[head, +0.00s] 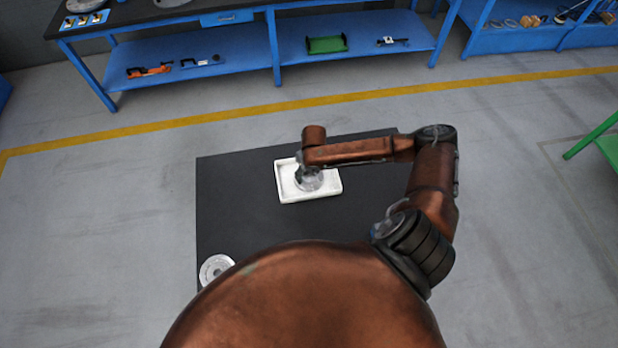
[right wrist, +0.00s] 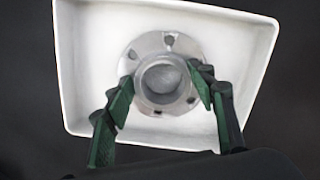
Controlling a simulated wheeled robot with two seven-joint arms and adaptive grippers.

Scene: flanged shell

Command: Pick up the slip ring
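A grey metal flanged ring (right wrist: 160,71), which I take to be the slip ring, lies in a white tray (right wrist: 93,22) in the right wrist view. It has a raised round hub and several holes in its flange. In the head view the ring (head: 312,183) is partly hidden under my right arm. My right gripper (right wrist: 163,84) is over the tray, its green-sided fingers apart on either side of the hub, over the flange. A small gap seems to show beside the hub; contact is not clear. My left gripper is not in view.
The tray (head: 336,189) stands on a dark table (head: 240,210). Another round metal part (head: 215,269) sits near the table's left edge, partly hidden by my body. Blue workbenches (head: 250,72) stand at the back, and a green frame (head: 600,140) at the right.

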